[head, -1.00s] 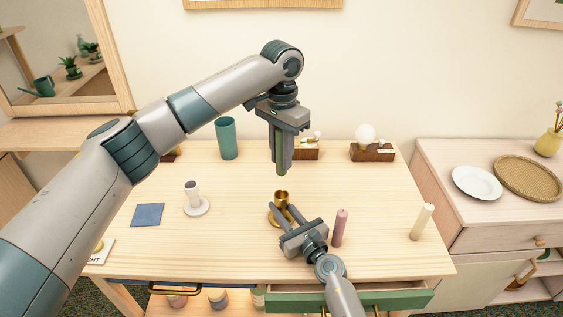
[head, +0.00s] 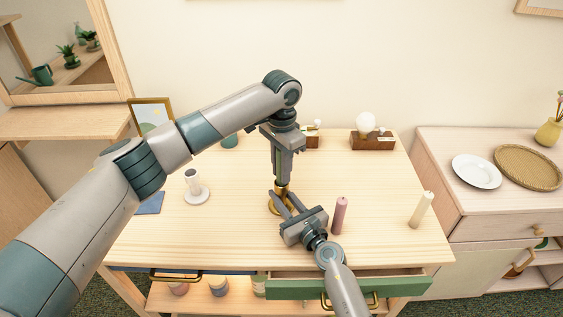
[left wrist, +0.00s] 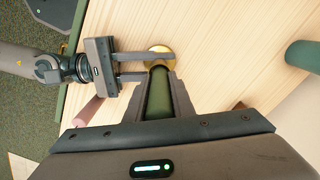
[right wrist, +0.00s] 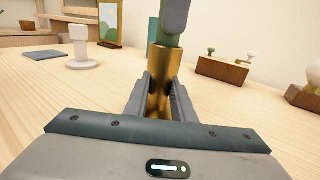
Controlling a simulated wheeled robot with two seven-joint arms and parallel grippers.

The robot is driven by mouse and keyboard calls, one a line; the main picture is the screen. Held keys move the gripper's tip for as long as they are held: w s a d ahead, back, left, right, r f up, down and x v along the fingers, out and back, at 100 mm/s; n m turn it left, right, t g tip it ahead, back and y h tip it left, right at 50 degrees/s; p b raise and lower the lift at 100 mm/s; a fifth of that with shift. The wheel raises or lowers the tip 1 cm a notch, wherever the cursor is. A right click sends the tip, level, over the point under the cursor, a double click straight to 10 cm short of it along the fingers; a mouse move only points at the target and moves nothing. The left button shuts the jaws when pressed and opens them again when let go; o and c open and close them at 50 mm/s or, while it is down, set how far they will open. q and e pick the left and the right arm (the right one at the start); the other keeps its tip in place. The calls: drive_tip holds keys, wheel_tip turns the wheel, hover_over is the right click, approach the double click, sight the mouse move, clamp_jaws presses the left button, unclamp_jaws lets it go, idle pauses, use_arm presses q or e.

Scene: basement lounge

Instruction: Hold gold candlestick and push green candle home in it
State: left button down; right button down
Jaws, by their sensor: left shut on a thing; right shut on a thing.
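The gold candlestick (right wrist: 162,70) stands upright on the table, its round base (head: 273,209) showing in the head view. My right gripper (head: 283,201) is shut on its stem, low above the table. My left gripper (head: 281,178) points straight down over it, shut on the green candle (left wrist: 158,95). In the right wrist view the candle (right wrist: 167,40) is upright and its lower end meets the candlestick's cup; the rim hides how deep it sits. The left wrist view shows the gold base (left wrist: 157,52) beyond the candle.
A pink candle (head: 340,215) stands just right of my right gripper, a cream candle (head: 421,210) farther right. A white candle holder (head: 196,191) stands at left. Wooden blocks (head: 372,141) and a picture frame (right wrist: 110,22) are behind. The green drawer (head: 350,289) is open in front.

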use_arm(q)
drive_tip(key=shift+f, duration=0.65)
drive_tip(key=c, duration=1.5)
unclamp_jaws()
drive_tip(key=shift+o, duration=0.2)
use_arm(e)
drive_tip(key=c, duration=1.4)
unclamp_jaws()
